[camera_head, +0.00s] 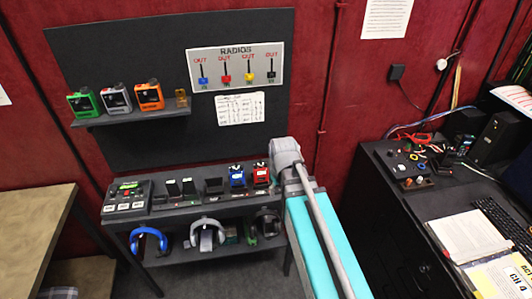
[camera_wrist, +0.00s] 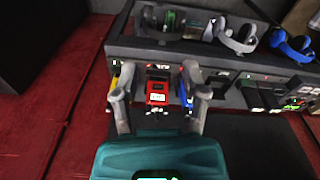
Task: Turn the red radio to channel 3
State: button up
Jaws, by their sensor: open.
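The red radio (camera_head: 261,174) stands in the charger row on the dark bench, just left of my arm in the head view. In the wrist view the red radio (camera_wrist: 158,88) appears between the two fingers of my gripper (camera_wrist: 156,98). The fingers are spread apart and I see no contact with the radio. Its small display and knob are too small to read. The blue radio (camera_head: 237,176) stands beside it; in the wrist view it is partly behind the right finger. My fingertips are hidden in the head view.
A yellow radio (camera_wrist: 115,76) is partly behind the left finger. Headsets (camera_head: 208,232) sit on the lower shelf. A RADIOS board (camera_head: 236,68) and a paper list (camera_head: 239,108) hang on the back panel. A cluttered desk (camera_head: 385,205) stands right, a wooden table (camera_head: 30,215) left.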

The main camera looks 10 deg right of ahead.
jog(key=w+r+n+p, duration=0.3)
jog(key=w+r+n, duration=0.1)
jog(key=w, duration=0.2)
jog(key=n, duration=1.4)
send_over(266, 164)
jog(key=shift+w+d+r+n+g, duration=0.1)
jog(key=shift+w+r+n+g, duration=0.2)
jog(key=shift+n, duration=0.2)
jog(key=shift+f, duration=0.2)
notch_tip(266, 164, down, 14)
jog(key=b, duration=1.3)
jog(key=shift+r, duration=0.25)
jog(key=shift+c, duration=0.2)
grip_shut()
